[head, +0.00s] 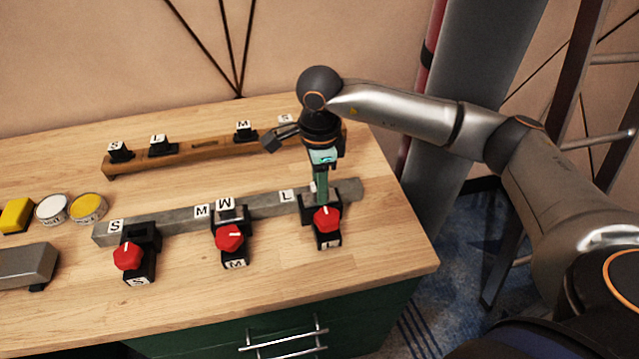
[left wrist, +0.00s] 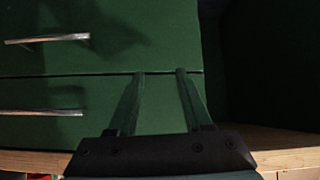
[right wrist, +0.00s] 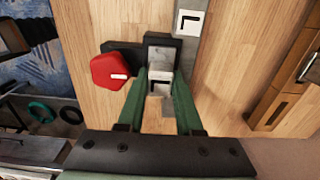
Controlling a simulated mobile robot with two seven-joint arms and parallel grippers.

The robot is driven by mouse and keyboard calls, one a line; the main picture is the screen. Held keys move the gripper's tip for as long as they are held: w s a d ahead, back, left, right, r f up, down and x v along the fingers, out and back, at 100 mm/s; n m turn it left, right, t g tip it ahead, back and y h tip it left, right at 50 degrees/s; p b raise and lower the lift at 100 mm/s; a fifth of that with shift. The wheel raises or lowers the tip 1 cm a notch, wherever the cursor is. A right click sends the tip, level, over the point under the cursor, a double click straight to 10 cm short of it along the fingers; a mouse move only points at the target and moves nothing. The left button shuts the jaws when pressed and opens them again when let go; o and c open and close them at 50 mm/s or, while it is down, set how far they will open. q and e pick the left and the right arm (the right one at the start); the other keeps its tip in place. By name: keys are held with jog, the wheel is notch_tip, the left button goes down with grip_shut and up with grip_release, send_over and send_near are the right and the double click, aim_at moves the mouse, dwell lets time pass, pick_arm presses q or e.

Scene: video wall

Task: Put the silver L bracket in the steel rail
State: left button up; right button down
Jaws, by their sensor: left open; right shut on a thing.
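The steel rail (head: 262,205) lies across the bench, with S, M and L labels on it. My right gripper (head: 321,198) points down at the rail's right end, beside the L label. In the right wrist view its fingers (right wrist: 163,85) are shut on a small silver piece with a white label (right wrist: 158,86), which looks like the silver L bracket; it is mostly hidden in the head view. The piece is close against a black clamp block (right wrist: 160,48) at the rail; I cannot tell whether it is seated. My left gripper (left wrist: 161,72) is open and empty before green drawers.
Red-knobbed clamps (head: 229,238) stand along the rail's front. A wooden rail (head: 205,146) with black labelled pieces lies behind. Yellow and white buttons (head: 53,209) and a grey box (head: 25,265) are at left.

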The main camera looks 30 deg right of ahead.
jog(key=c, duration=0.5)
grip_release()
jog(key=o, duration=0.5)
jog(key=shift+c, duration=0.2)
jog(key=shift+f, duration=0.1)
jog(key=shift+s, duration=0.1)
